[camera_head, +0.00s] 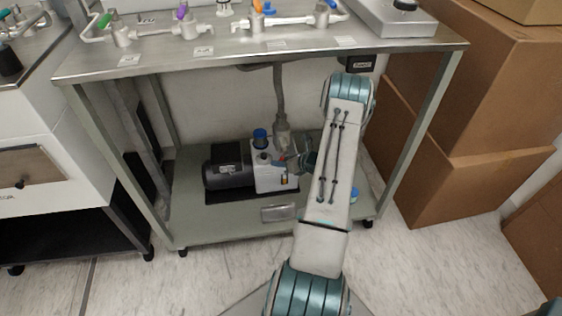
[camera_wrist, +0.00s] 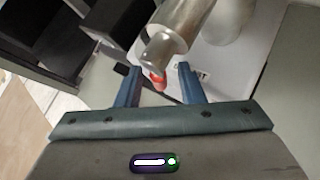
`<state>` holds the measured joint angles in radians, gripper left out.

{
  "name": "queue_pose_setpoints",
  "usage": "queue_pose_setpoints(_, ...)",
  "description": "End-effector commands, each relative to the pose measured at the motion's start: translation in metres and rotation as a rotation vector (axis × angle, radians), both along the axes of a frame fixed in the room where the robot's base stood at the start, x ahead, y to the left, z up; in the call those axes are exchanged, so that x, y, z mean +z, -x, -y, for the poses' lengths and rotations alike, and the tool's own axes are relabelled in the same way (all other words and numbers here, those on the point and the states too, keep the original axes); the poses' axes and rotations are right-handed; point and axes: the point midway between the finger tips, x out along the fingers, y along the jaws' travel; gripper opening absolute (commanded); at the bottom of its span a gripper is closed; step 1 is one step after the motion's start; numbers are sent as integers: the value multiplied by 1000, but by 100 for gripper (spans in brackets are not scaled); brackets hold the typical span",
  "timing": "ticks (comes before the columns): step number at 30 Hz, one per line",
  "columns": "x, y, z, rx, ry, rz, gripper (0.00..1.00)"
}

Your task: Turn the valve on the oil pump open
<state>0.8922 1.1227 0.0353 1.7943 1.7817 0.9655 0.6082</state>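The oil pump (camera_head: 275,179) stands on the lower shelf of the metal bench, a black motor at its left and a white body at its right. In the wrist view a grey metal pipe fitting (camera_wrist: 172,38) reaches in from the top, with a small red-orange part (camera_wrist: 158,80), perhaps the valve handle, at its lower end. My gripper (camera_wrist: 158,82) is open, its two blue fingers on either side of the red-orange part. I cannot tell whether they touch it. In the head view my arm hides most of the gripper beside the pump's right side.
The bench top (camera_head: 230,62) with several coloured-handle taps (camera_head: 185,20) lies above the pump. The lower shelf (camera_head: 225,228) carries a small metal plate (camera_head: 278,213). A bench leg (camera_head: 415,140) and cardboard boxes (camera_head: 460,160) stand at the right. A hose (camera_head: 279,90) drops to the pump.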

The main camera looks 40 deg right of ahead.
Motion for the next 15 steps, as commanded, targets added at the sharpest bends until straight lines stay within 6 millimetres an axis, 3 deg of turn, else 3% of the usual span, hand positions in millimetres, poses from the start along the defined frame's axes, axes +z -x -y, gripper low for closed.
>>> queue_pose_setpoints(15,54,86,32,-5,0,0,35)
